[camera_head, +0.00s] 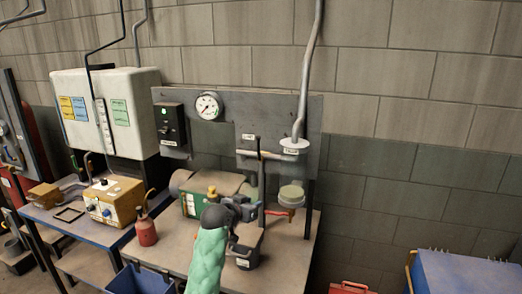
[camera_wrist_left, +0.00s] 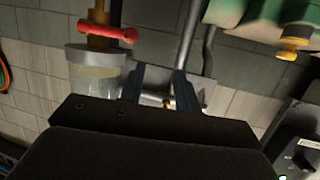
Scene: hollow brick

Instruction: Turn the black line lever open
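A dark upright pipe (camera_head: 261,185) rises from the bench in front of the grey panel. A red handle (camera_head: 279,212) sits just right of its lower part, below a clear bowl. The red handle on a brass fitting also shows at upper left in the left wrist view (camera_wrist_left: 105,33). My left gripper (camera_head: 250,208) is close to the pipe's left side. Its fingers (camera_wrist_left: 160,88) are apart, with a small brass end and grey piping visible between or beyond them. I cannot tell whether they touch anything. No lever on the dark pipe can be made out clearly. My right gripper is not in view.
The panel carries a gauge (camera_head: 208,106), a black switch box (camera_head: 171,130) and a grey pipe (camera_head: 308,70). A green machine with a yellow knob (camera_head: 212,190) stands left of my gripper. A red oil can (camera_head: 146,231) stands on the bench's left. Bare bench (camera_head: 288,250) lies at right.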

